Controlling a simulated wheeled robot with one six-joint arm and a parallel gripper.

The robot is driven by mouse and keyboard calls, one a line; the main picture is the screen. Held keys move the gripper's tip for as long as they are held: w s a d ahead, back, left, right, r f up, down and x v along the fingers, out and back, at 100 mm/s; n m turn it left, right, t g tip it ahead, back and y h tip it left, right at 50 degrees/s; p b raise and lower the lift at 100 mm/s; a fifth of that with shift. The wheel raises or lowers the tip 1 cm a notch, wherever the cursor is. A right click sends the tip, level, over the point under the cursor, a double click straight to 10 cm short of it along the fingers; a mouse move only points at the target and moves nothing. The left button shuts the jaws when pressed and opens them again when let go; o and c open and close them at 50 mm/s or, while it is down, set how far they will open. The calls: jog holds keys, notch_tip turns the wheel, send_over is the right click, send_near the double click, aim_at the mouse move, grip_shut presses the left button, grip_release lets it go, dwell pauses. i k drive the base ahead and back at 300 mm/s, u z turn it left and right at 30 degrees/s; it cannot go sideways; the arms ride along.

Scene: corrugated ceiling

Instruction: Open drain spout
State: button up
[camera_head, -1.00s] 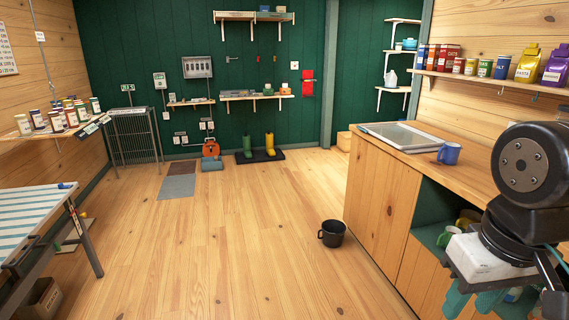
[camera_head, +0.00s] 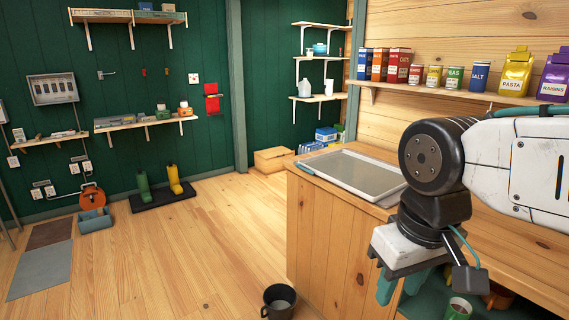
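I cannot make out a drain spout in this view. My gripper (camera_head: 401,286) hangs at the right, pointing down in front of the wooden counter (camera_head: 325,235). Its two teal fingers are apart with nothing seen between them. My arm hides part of the counter top and the open shelf below it. A flat grey-topped tray (camera_head: 355,171) lies on the counter, to the left of and beyond my gripper.
A black bucket (camera_head: 279,301) stands on the floor by the counter. A green mug (camera_head: 457,309) sits in the counter's lower shelf. Green and yellow boots (camera_head: 174,180) stand on a dark mat at the back wall.

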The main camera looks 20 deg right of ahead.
aim_at(305, 169)
jog(key=z, duration=0.2)
jog(key=i, duration=1.45)
jog(key=z, duration=0.2)
